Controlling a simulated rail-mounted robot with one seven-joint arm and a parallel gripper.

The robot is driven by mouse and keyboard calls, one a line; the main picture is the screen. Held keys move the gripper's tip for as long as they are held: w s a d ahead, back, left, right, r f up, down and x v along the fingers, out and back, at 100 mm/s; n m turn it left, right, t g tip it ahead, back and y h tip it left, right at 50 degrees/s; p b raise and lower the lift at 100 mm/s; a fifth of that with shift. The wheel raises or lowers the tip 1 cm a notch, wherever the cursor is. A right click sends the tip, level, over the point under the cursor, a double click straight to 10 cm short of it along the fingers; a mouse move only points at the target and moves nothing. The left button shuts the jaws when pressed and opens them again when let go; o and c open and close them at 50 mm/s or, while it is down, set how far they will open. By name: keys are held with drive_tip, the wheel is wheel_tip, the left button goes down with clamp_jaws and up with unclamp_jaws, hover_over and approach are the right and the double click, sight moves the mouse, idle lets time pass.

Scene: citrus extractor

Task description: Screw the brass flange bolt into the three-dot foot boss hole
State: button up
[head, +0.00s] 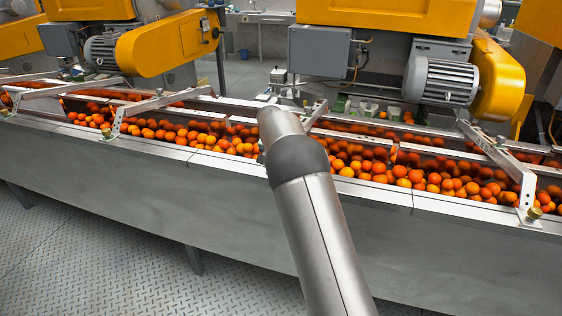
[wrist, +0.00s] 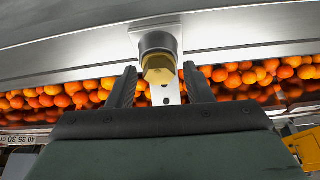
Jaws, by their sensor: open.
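In the wrist view my gripper (wrist: 160,68) is open, with one dark finger on each side of a brass hex bolt (wrist: 159,70). Gaps show between the bolt and both fingers. The bolt head sits at the end of a grey cylindrical boss (wrist: 158,42) on a pale metal foot (wrist: 150,22). How deep the bolt is in the boss cannot be told. Dark dots show on the metal strip (wrist: 167,93) behind the bolt; their full number is unclear. In the head view my arm hides my gripper and this foot.
A trough of oranges (head: 370,168) runs behind the steel front rail (head: 380,197). Other brass bolts stand on feet at the left (head: 107,133) and right (head: 533,212). Yellow-housed motors (head: 440,80) stand behind. The floor (head: 90,250) in front is clear.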

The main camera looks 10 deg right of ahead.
drive_tip(key=shift+d+n, duration=0.1)
drive_tip(key=shift+n, duration=0.7)
drive_tip(key=shift+d+n+t+y+b, duration=0.1)
drive_tip(key=shift+n+t+y+b, duration=0.25)
drive_tip(key=shift+n+y, duration=0.2)
drive_tip(key=shift+n, duration=0.25)
drive_tip(key=shift+n+y, duration=0.35)
drive_tip(key=shift+n, duration=0.55)
